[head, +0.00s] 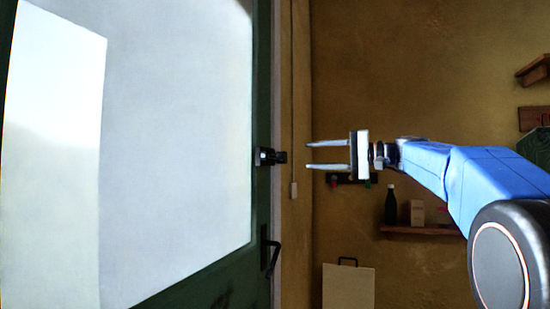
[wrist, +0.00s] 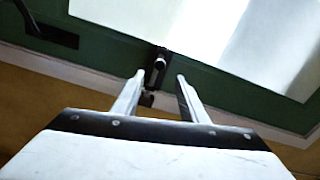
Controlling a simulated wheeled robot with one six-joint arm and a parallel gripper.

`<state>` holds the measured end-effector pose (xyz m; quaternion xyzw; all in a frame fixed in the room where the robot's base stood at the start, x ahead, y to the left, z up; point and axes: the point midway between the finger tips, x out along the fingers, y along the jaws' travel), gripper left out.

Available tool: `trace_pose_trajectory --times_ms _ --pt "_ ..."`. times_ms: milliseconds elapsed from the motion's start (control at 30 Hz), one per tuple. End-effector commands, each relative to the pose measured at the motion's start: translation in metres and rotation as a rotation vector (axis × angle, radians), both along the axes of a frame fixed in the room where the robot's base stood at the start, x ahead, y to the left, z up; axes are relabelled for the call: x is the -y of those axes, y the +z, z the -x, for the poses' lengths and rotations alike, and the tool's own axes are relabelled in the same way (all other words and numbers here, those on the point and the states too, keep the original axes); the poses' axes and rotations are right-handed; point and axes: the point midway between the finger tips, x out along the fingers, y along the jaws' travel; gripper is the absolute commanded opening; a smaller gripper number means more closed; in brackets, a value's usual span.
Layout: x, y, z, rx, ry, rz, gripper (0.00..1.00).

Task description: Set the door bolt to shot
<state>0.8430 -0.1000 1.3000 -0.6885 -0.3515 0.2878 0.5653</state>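The black door bolt (head: 268,156) is mounted on the green edge of the door (head: 262,60). A short dark knob or rod end sticks out from it toward the right. My gripper (head: 307,156) is open and empty, level with the bolt and a small gap to its right, with its fingers pointing at it. In the wrist view the bolt (wrist: 158,62) lies just beyond my open fingertips (wrist: 161,76), roughly centred between them. A small dark piece (wrist: 147,99) shows between the fingers, perhaps the keeper. I cannot tell whether the bolt is shot or drawn.
A dark door handle (head: 271,256) is below the bolt; it also shows in the wrist view (wrist: 48,34). On the right wall, a shelf (head: 420,230) holds a dark bottle (head: 391,205) and a small box. A pale bag or board (head: 348,287) is low down.

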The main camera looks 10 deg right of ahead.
Motion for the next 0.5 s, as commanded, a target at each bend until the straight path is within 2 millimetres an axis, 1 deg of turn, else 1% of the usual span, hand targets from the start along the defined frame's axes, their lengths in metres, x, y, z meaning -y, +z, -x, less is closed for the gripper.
trace_pose_trajectory --times_ms 33,500 --pt "-0.008 0.000 -0.005 0.000 0.003 0.000 0.39" --pt "-0.066 -0.001 -0.047 -0.001 0.003 0.000 0.39"
